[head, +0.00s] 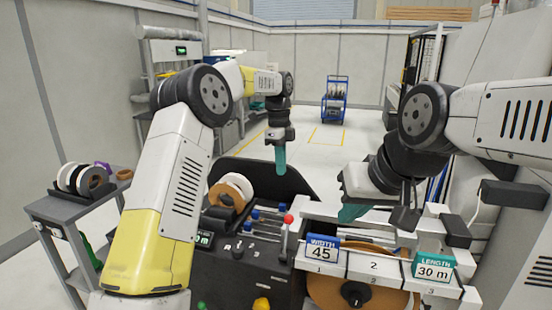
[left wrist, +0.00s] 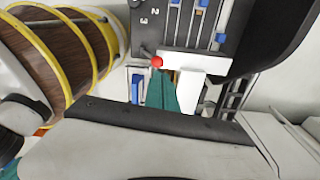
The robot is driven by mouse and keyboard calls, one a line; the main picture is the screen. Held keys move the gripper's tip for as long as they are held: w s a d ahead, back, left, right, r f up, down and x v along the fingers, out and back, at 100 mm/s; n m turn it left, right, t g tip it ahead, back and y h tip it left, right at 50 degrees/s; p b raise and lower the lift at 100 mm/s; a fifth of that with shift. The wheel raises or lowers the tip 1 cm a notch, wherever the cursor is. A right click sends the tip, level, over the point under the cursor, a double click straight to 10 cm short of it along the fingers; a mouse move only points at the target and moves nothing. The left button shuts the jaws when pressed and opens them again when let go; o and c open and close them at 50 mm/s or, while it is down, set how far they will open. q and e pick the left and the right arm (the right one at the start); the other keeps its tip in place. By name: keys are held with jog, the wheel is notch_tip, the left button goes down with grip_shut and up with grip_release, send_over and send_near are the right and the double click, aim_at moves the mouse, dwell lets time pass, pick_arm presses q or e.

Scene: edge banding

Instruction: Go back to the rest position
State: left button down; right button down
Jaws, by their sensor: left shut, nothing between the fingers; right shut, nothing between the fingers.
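My left gripper (head: 281,161) hangs fingers-down above the back of the dark machine, its teal fingers together and empty. In the left wrist view its teal fingers (left wrist: 163,92) point toward the machine's red-knobbed lever (left wrist: 156,62), which lies beyond them in that picture. My right gripper (head: 352,212) is low at the right, just above the white rail behind the sign plates. Its teal fingers are together and nothing shows between them. Part of the right gripper is hidden by its own wrist.
The dark machine panel (head: 243,246) has blue-knobbed sliders and a red-knobbed lever (head: 288,219). A side shelf (head: 75,207) holds tape rolls. A blue cart (head: 335,100) stands far back on open floor.

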pick_arm(q)
jog(key=s+a+r+n+t, duration=0.2)
jog(key=s+a+r+n, duration=0.35)
jog(key=s, duration=0.25)
jog(key=s+a+r+n+t, duration=0.2)
jog(key=s+a+r+n, duration=0.35)
jog(key=s, duration=0.25)
jog(key=s+a+f+n+t, duration=0.1)
jog(key=s+a+f+n, duration=0.1)
jog(key=s+n, duration=0.3)
jog(key=s+a+f+n+t+h, duration=0.1)
jog(key=s+n, duration=0.5)
jog(key=s, duration=0.7)
jog(key=a+f+t, duration=0.1)
jog(key=a+f, duration=0.1)
jog(key=a, duration=0.1)
jog(key=shift+a+n+h, duration=0.15)
jog(key=shift+n+h, duration=0.15)
